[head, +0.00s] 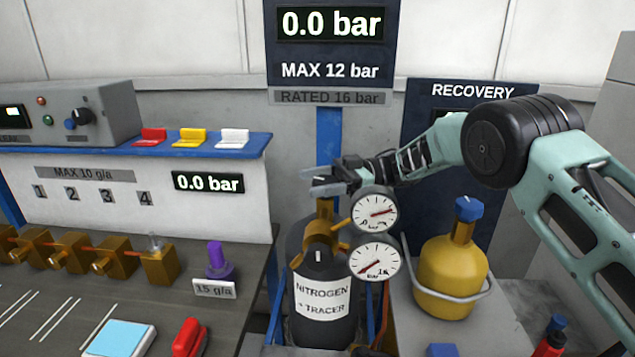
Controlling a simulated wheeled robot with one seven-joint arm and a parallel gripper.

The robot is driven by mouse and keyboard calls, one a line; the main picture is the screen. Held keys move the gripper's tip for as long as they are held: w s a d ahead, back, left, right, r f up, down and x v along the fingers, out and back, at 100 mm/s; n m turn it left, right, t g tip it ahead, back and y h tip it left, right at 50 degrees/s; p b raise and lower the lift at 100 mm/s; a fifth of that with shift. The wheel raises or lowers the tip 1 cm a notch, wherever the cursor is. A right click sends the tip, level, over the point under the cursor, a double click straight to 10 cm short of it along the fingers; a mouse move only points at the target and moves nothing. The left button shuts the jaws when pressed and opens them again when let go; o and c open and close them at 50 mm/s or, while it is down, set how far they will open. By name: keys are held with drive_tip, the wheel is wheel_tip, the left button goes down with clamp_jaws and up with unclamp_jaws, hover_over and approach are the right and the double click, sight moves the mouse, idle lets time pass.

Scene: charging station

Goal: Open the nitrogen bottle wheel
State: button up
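The black nitrogen bottle (306,318), labelled "NITROGEN + TRACER", stands upright at the centre. A brass valve body (324,212) rises from its top, and a brass regulator (319,252) faces me. Two round white gauges, an upper (376,213) and a lower one (374,261), sit to the right of the valve. My gripper (323,181) reaches in from the right at the very top of the valve. Its pale fingertips are at the wheel's place, and the wheel is mostly hidden by them. Whether they are closed on it cannot be told.
A yellow recovery bottle (445,275) with a blue cap stands to the right. On the left is a bench with a brass manifold (75,250), a purple-topped fitting (217,260) and a red object (188,337). The upper display (331,23) reads 0.0 bar.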

sight(317, 181)
drive_tip(key=shift+o, duration=0.3)
wheel_tip(317, 181, up, 10)
drive_tip(key=shift+b, duration=1.1)
